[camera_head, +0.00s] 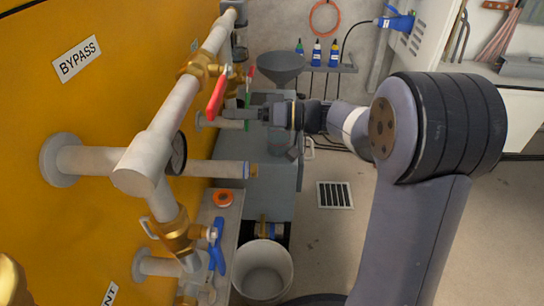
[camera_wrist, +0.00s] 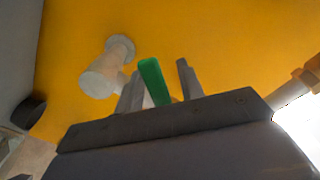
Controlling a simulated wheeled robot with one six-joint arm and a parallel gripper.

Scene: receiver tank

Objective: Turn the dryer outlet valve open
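My gripper (camera_head: 236,109) is stretched out to the left, close to the pipework. A green lever handle (camera_head: 248,101) shows at its fingers. In the wrist view the green lever (camera_wrist: 153,81) stands between the two fingers of my gripper (camera_wrist: 158,78). The fingers are apart, with a clear gap on the right of the lever; the left finger looks close to it, and I cannot tell if they touch. No readable label marks this valve as the dryer outlet, and its body is mostly hidden.
A red lever (camera_head: 217,96) sits on the pipe just left of my gripper, with another red lever (camera_head: 250,75) above. A blue lever (camera_head: 217,246) is lower down. A yellow panel (camera_head: 80,110) bounds the left. A white bucket (camera_head: 262,272) stands below; open floor lies right of it.

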